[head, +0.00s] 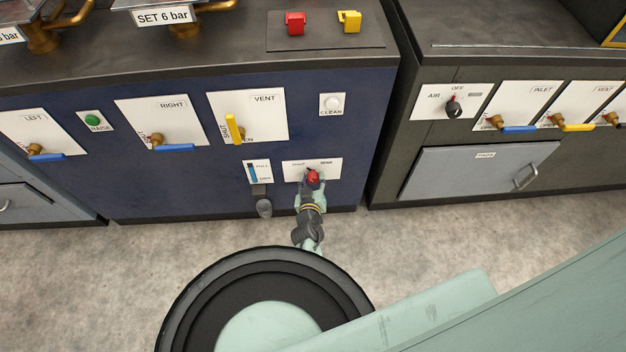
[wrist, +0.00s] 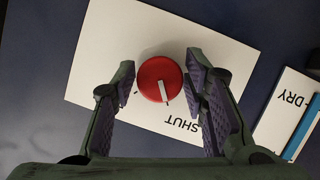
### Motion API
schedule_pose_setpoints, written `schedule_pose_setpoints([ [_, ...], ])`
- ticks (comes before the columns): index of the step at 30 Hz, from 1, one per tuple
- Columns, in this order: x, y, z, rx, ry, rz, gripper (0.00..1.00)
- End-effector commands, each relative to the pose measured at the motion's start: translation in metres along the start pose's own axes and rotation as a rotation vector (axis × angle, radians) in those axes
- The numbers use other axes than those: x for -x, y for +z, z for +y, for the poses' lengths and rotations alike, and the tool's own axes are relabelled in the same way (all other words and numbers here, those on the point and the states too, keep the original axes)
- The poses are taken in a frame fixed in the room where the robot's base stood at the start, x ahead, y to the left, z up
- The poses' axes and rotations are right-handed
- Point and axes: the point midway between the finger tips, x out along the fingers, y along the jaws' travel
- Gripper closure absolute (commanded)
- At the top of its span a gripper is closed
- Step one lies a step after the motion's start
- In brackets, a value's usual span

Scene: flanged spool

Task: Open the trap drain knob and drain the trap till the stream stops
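The red drain knob (head: 313,178) is on a white plate (head: 331,165) low on the blue cabinet. In the wrist view the round knob (wrist: 151,75) has a white pointer bar aimed towards the upside-down SHUT label (wrist: 182,124). My gripper (wrist: 160,69) is open, with one finger on each side of the knob and a small gap showing at each side. In the head view my gripper (head: 311,188) covers part of the plate. A blue level gauge (head: 252,172) is left of the knob, with a grey drain spout (head: 264,207) below it. No stream shows.
The VENT plate (head: 262,108) with a yellow lever and the white CLEAR button (head: 333,103) are above. The RIGHT valve (head: 172,147) is further left. A dark grey cabinet (head: 390,170) stands to the right. Bare floor (head: 150,255) lies in front.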

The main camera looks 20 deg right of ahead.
Motion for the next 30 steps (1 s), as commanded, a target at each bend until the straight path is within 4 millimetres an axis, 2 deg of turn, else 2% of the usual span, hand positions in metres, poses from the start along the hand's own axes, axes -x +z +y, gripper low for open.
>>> schedule_pose_setpoints([
  [2,-0.0001,-0.0002,0.0,0.0,0.0,0.0,0.67],
  [15,-0.0003,-0.0006,0.0,0.0,0.0,0.001,0.96],
  [30,0.0006,-0.0045,-0.0002,-0.072,-0.033,0.002,0.96],
])
